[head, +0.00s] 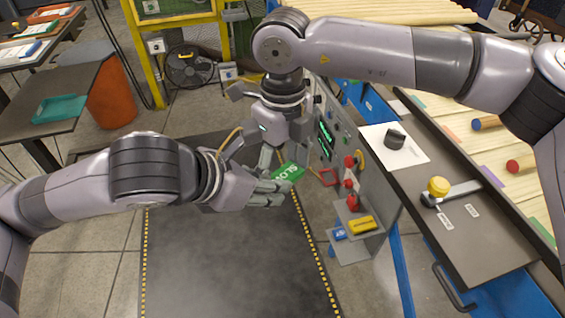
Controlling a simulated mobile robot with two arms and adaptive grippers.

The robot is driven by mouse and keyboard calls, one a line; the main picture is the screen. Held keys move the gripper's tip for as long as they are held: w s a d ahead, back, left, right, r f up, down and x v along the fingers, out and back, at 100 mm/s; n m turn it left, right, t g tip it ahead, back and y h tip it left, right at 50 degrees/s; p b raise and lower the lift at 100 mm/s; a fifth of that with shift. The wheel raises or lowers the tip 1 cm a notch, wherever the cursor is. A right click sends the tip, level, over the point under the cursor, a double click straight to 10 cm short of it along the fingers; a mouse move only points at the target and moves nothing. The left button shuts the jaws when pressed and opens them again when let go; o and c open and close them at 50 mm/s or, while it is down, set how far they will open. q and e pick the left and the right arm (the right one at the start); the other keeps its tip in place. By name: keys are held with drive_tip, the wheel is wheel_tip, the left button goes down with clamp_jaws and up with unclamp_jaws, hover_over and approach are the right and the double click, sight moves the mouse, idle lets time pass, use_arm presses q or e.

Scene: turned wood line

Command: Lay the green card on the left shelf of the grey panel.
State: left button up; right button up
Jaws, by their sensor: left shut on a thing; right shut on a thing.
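The green card (288,172) with white lettering is between my two grippers, left of the grey panel (345,172). My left gripper (279,190) is shut on its lower side. My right gripper (270,168) reaches down from above and is shut on its upper left side; the fingers partly hide the card. Small grey shelves (348,253) stick out at the panel's lower end. A blue item (340,234) and a yellow item (361,225) lie there. I cannot tell clearly which shelf is the left one.
A dark bench (470,245) with a yellow knob (438,186) stands to the right. The dark floor mat (230,265) below is clear.

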drive_tip(key=c, duration=0.4)
use_arm(q)
drive_tip(key=o, duration=0.9)
use_arm(e)
drive_tip(key=shift+c, duration=0.3)
use_arm(q)
drive_tip(key=shift+o, duration=0.2)
